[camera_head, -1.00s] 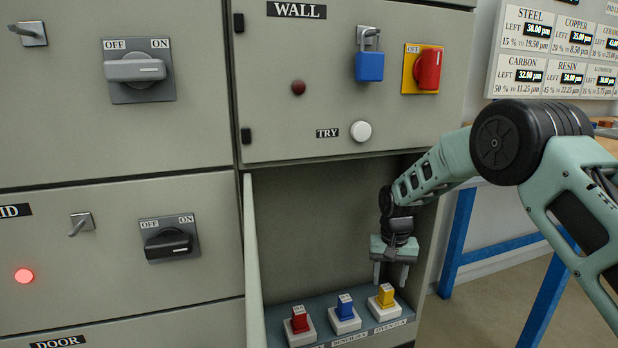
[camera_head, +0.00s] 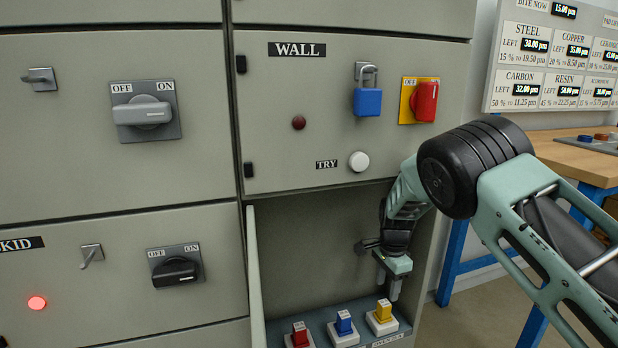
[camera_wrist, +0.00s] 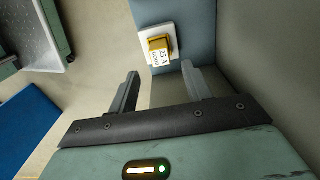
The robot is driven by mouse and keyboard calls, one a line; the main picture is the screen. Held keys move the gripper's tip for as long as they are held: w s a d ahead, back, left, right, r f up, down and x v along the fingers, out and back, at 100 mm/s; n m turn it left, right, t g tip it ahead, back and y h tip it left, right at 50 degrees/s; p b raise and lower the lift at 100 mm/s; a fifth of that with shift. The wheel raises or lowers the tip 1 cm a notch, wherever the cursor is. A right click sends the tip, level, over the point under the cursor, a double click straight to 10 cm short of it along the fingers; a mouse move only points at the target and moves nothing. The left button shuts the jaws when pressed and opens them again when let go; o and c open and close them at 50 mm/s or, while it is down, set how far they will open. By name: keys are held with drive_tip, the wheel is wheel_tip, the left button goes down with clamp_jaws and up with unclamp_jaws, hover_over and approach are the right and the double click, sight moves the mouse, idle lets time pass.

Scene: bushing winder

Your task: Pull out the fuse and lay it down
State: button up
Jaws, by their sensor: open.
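Three fuses stand in white bases in the lower compartment under the WALL panel. In the head view they are a red fuse (camera_head: 300,334), a blue fuse (camera_head: 344,323) and a yellow fuse (camera_head: 383,311). My gripper (camera_head: 387,288) is open and empty, just above the yellow fuse, pointing down. In the wrist view the yellow fuse (camera_wrist: 158,48), marked 25 A, lies ahead of and between the lines of my open fingers (camera_wrist: 161,78), apart from them.
A blue padlock (camera_head: 367,101) hangs above, beside a red rotary switch (camera_head: 425,101) on a yellow plate. A white TRY button (camera_head: 359,161) sits lower on the panel. An open door edge (camera_head: 255,275) bounds the compartment on the left. A wooden bench (camera_head: 575,160) is at right.

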sight(385, 303)
drive_tip(key=shift+f, duration=0.1)
wheel_tip(385, 303, down, 5)
drive_tip(key=b, duration=0.4)
drive_tip(key=shift+f+b, duration=0.1)
drive_tip(key=shift+b, duration=0.3)
drive_tip(key=shift+f+b, duration=0.3)
drive_tip(key=shift+f, duration=1.5)
drive_tip(key=shift+p, duration=0.6)
drive_tip(key=c, duration=1)
drive_tip(key=o, duration=1.5)
